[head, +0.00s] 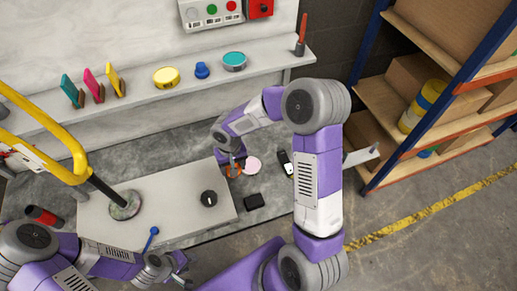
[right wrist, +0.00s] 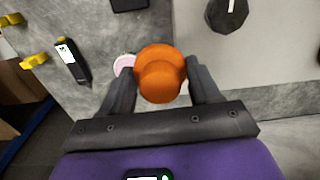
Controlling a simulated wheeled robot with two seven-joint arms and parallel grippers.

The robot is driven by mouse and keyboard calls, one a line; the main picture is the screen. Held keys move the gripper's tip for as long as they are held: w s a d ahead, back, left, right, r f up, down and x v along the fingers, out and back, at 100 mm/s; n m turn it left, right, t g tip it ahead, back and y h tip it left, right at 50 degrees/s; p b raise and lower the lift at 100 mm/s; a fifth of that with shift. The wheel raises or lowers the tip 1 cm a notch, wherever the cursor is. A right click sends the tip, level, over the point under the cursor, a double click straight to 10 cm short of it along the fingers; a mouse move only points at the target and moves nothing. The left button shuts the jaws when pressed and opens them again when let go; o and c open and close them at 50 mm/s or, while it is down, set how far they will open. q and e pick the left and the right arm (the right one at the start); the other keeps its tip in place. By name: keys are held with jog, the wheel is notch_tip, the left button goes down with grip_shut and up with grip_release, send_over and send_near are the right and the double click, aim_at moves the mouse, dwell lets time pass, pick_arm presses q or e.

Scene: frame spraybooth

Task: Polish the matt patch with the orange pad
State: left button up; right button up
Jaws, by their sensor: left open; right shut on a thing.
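The orange pad (right wrist: 160,72) has a round, knobbed top and sits between the fingers of my right gripper (right wrist: 160,90), which is shut on it. In the head view the pad (head: 233,171) shows just beyond the right edge of the pale grey panel (head: 165,215), partly hidden by my right gripper (head: 236,160). My left gripper (head: 182,268) is open and empty near the panel's front edge, by a blue-headed tool (head: 152,236). I cannot make out a matt patch on the panel.
A pink disc (head: 253,165), a black block (head: 253,202) and a black device (head: 286,163) lie right of the panel. A shelf rack (head: 400,130) stands right.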

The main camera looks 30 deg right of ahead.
aim_at(251, 165)
jog(key=shift+w+d+f+m+b, duration=0.75)
jog(key=shift+w+d+f+m, duration=0.35)
jog(key=shift+d+f+m, duration=1)
jog(key=shift+w+d+f+m+b, duration=0.8)
jog(key=shift+w+d+f+m, duration=0.5)
jog(key=shift+f, duration=1.5)
jog(key=shift+w+d+f+m+b, duration=0.8)
jog(key=shift+d+f+m, duration=0.6)
jog(key=shift+d+f, duration=0.85)
jog(key=shift+a+f+b, duration=0.25)
jog(key=shift+f+b, duration=0.3)
jog(key=shift+f, duration=0.2)
jog(key=shift+r, duration=0.1)
notch_tip(251, 165, up, 7)
jog(key=p, duration=0.4)
